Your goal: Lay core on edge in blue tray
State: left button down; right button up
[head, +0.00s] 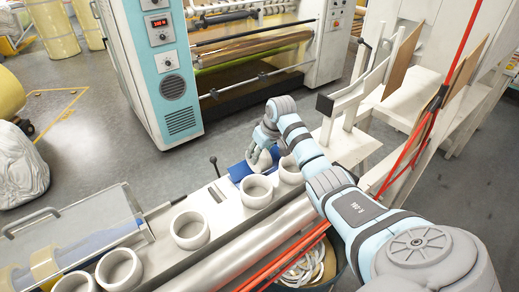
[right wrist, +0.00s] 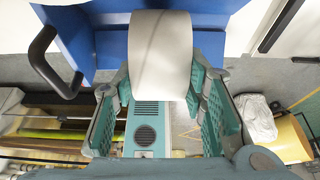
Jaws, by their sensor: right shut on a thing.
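My right gripper (head: 264,148) reaches down at the blue tray (head: 238,172) on the bench. In the right wrist view my right gripper (right wrist: 158,88) is shut on a white core (right wrist: 160,45), with a finger on either side. The core's plain curved side faces the camera. Blue walls of the tray (right wrist: 75,30) show behind and beside it; I cannot tell if the core touches the tray floor. In the head view the held core (head: 264,162) is largely hidden by the gripper. My left gripper is not in view.
More white cores stand along the bench, two close by the tray: one in front (head: 257,192) and one to the right (head: 290,170). A clear cover (head: 85,235) stands at the left. A large machine (head: 160,75) stands behind.

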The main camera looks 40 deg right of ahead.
jog(key=shift+f, duration=0.55)
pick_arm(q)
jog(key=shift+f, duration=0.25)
pick_arm(e)
jog(key=o, duration=0.9)
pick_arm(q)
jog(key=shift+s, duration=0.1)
pick_arm(e)
jog(key=shift+r, duration=0.1)
notch_tip(320, 180, up, 10)
